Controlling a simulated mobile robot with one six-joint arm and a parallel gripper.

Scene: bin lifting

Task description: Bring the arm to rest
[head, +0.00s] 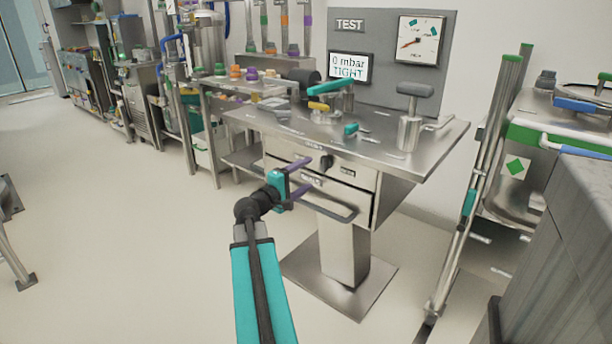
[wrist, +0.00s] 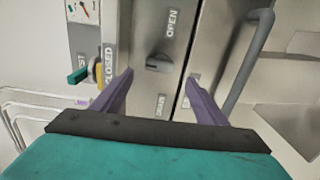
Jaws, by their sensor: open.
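My gripper (head: 302,177) is open and empty, with its two purple fingers apart. In the head view it is held out in front of the steel test table, near the drawer fronts. In the wrist view the fingers of my gripper (wrist: 165,100) point at the front panel, and a dark knob (wrist: 159,63) shows between them, beyond the tips. The same knob (head: 326,162) sits on the upper drawer front in the head view. My teal arm reaches up from the bottom of the head view. I cannot tell the exact gap between the fingers and the panel.
The steel table (head: 440,141) carries a lever with a teal handle, a yellow handle and a grey-topped cylinder (head: 409,133). A drawer handle (head: 325,207) juts out below my gripper. A metal rail stand (head: 465,215) stands at the right.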

